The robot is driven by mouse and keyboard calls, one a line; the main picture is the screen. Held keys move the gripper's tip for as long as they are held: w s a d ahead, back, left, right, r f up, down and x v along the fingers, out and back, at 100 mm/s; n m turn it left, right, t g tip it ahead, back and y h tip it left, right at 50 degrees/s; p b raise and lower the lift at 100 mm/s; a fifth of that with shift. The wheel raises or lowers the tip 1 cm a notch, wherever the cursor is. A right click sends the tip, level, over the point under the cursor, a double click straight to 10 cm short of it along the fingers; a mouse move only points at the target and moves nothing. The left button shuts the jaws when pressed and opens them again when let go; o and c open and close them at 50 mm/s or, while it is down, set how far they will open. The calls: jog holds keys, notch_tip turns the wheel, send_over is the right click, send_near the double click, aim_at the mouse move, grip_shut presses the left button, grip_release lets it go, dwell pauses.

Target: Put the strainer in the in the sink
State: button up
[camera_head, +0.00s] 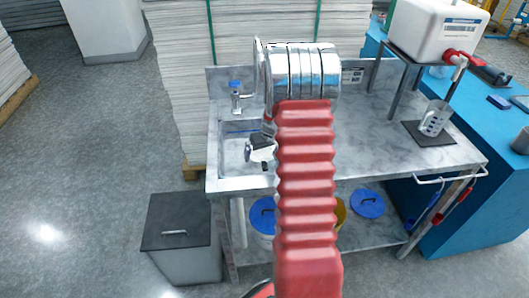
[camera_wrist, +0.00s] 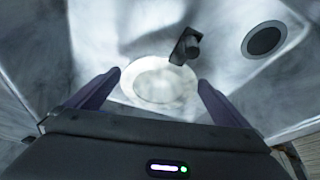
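In the wrist view, a pale round shallow thing (camera_wrist: 160,82), likely the strainer, lies just beyond my gripper's fingertips. A dark stubby part (camera_wrist: 186,46), perhaps its handle, stands at its upper right. My gripper (camera_wrist: 159,79) has its fingers wide apart on either side of the pale round shape, with no clear contact. The grey sink basin (camera_wrist: 100,30) surrounds it, with a dark round drain (camera_wrist: 264,39) at right. In the head view, the sink (camera_head: 230,156) is at the counter's left end. My arm hides part of it.
A tap with a blue top (camera_head: 235,92) stands behind the sink. The metal counter (camera_head: 375,140) is mostly clear, with a clear jug (camera_head: 434,118) and white tank (camera_head: 437,28) at right. A grey bin (camera_head: 180,235) stands below left. Stacked sheets are behind.

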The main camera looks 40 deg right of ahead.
jog(key=shift+r, duration=0.15)
jog(key=v, duration=1.2)
dwell(0.7)
